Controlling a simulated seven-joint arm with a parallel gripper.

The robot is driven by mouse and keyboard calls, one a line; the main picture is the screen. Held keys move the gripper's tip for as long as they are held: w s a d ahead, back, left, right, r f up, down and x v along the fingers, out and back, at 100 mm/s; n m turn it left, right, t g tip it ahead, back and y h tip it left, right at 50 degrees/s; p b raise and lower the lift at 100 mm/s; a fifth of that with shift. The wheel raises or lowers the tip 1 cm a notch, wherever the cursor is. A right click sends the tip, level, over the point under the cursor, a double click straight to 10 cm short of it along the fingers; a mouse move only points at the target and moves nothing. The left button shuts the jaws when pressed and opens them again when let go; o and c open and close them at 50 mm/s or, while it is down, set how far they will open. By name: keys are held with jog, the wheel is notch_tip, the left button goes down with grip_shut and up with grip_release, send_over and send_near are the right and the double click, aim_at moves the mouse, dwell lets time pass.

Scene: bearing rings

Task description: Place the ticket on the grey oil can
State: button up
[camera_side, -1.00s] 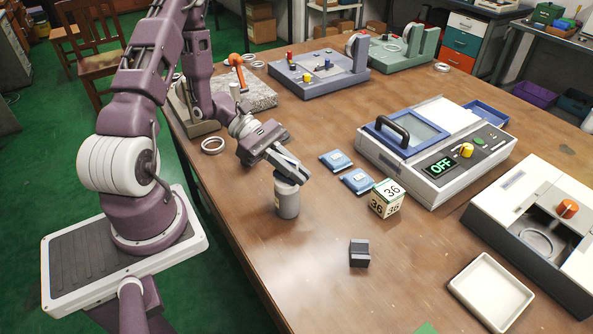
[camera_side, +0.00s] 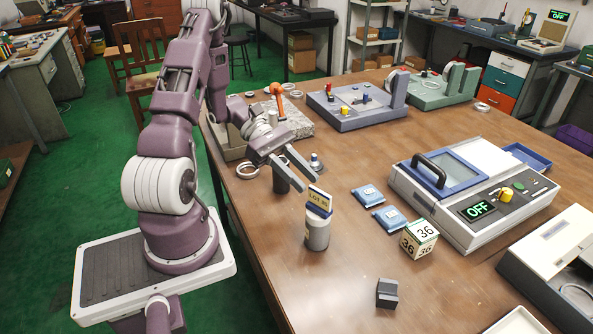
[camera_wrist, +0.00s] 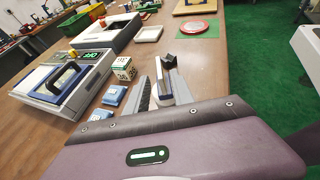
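The ticket (camera_side: 319,199), a small cream card with dark print and a blue lower part, stands upright on top of a light grey can (camera_side: 317,232). The can stands upright on the table and appears to be the grey oil can. My gripper (camera_side: 310,184) is open, its two fingers apart, just behind and left of the ticket in the side view. I see no grip on the ticket. In the wrist view the open fingers (camera_wrist: 163,92) point toward the card and can, which are partly hidden between them.
Blue packets (camera_side: 368,196), a numbered cube (camera_side: 419,238) and a dark block (camera_side: 387,293) lie to the right. A machine reading OFF (camera_side: 470,190) stands farther right.

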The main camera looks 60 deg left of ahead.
jog(key=s+d+r+m+y, duration=0.6)
jog(key=r+m, duration=0.3)
jog(key=m, duration=0.2)
jog(key=s+d+r+m+y, duration=0.6)
jog(key=r+m, duration=0.3)
jog(key=m, duration=0.2)
jog(key=shift+s+d+m+y, duration=0.2)
jog(key=shift+d+m+y, duration=0.1)
jog(key=shift+d, duration=0.2)
